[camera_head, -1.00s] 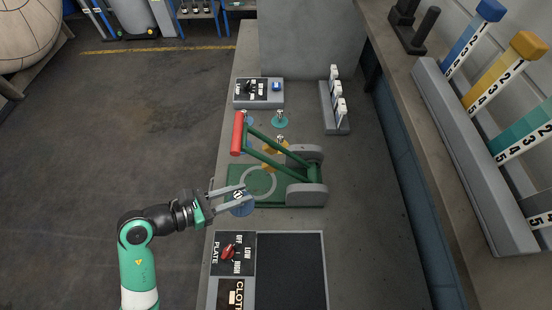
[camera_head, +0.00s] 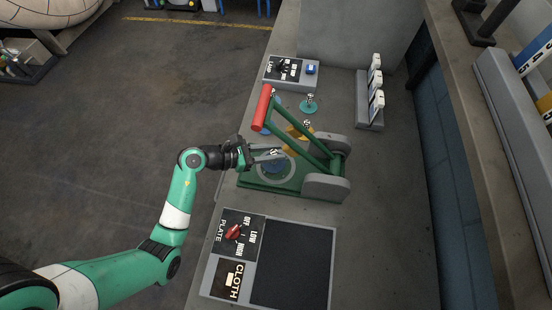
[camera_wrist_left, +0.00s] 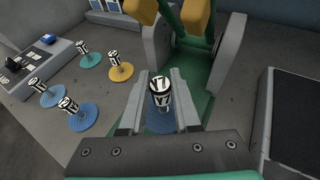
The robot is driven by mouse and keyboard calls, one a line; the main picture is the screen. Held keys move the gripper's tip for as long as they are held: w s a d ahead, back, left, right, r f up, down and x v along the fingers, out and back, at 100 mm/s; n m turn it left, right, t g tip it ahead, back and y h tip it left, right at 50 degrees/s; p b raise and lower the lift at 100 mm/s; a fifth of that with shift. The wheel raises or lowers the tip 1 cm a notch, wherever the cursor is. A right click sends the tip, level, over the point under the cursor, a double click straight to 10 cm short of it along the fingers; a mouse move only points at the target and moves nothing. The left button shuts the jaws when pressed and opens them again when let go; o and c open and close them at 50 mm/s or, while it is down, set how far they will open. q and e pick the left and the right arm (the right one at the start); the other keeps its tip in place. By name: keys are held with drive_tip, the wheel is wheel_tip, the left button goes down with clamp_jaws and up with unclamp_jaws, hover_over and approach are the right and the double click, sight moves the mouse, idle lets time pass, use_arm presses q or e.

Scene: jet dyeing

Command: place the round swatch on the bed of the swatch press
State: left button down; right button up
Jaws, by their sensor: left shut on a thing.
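The round swatch is a blue disc (camera_head: 272,166) with an upright black-and-white knob (camera_wrist_left: 160,92) marked V7. My left gripper (camera_head: 280,151) is shut on this knob. The disc is over the ringed area of the green press bed (camera_head: 250,184); I cannot tell whether it touches the bed. The swatch press has its red handle (camera_head: 262,108) raised on green arms. In the left wrist view the blue disc (camera_wrist_left: 160,124) shows below the fingers, partly hidden by them. My right gripper is not in view.
Behind the press stand a teal swatch (camera_head: 309,107), a yellow swatch (camera_wrist_left: 121,73) and two blue swatches, one here (camera_wrist_left: 82,118). A control box (camera_head: 290,72) and a rack of white tags (camera_head: 371,105) stand farther back. A dark plate (camera_head: 292,264) lies in front.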

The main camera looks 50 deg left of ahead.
use_arm(q)
drive_tip(key=shift+w+a+f, duration=0.15)
drive_tip(key=shift+w+f, duration=0.35)
drive_tip(key=shift+f, duration=0.1)
drive_tip(key=shift+w+f+b, duration=0.15)
drive_tip(key=shift+f+b, duration=0.6)
drive_tip(key=shift+f, duration=0.9)
drive_tip(key=shift+f, duration=0.2)
drive_tip(key=c, duration=0.6)
unclamp_jaws()
drive_tip(key=shift+r, duration=0.2)
drive_tip(key=shift+s+a+r, duration=0.15)
drive_tip(key=shift+s, duration=0.1)
drive_tip(key=p+v, duration=0.2)
drive_tip(key=v, duration=0.9)
drive_tip(key=shift+s+a, duration=0.1)
drive_tip(key=shift+s, duration=0.05)
